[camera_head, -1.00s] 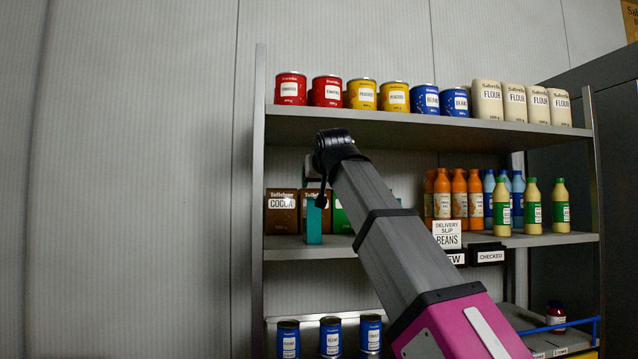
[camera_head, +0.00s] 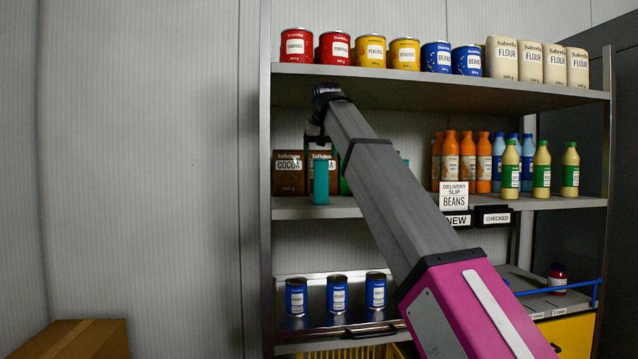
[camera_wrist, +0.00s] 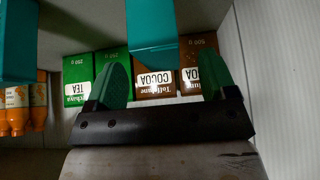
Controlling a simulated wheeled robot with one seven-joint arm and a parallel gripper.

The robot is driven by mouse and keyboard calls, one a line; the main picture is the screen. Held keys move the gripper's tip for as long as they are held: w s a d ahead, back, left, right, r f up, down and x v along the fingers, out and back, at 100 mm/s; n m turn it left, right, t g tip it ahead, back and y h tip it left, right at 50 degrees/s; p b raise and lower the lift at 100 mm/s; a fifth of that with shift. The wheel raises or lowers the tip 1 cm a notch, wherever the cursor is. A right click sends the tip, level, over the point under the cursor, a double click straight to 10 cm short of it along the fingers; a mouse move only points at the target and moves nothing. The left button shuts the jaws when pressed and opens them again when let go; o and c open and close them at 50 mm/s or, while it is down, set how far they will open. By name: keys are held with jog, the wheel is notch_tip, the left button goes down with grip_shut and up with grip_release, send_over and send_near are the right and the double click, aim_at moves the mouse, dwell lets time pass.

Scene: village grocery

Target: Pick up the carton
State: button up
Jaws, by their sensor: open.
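A teal carton (camera_head: 321,183) stands upright near the front edge of the middle shelf, in front of the brown cocoa boxes. In the wrist view, which shows things upside down, a teal carton (camera_wrist: 152,35) appears between the lines of my two green fingers. My gripper (camera_wrist: 163,70) is open with nothing held between the fingers. In the head view the end of my arm is just above the teal carton, and the fingers are hard to make out. A second teal carton (camera_wrist: 17,45) shows at the left of the wrist view.
Cocoa boxes (camera_head: 289,178) and green tea boxes (camera_wrist: 78,72) stand behind. Orange bottles (camera_head: 467,158) are to the right. Blue cans (camera_head: 337,294) stand below. A cardboard box (camera_head: 75,340) is at lower left.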

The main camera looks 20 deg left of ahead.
aim_at(319, 181)
jog(key=x, duration=0.5)
jog(key=shift+w+a, duration=0.15)
jog(key=shift+w, duration=0.3)
grip_shut()
jog(key=shift+r, duration=0.1)
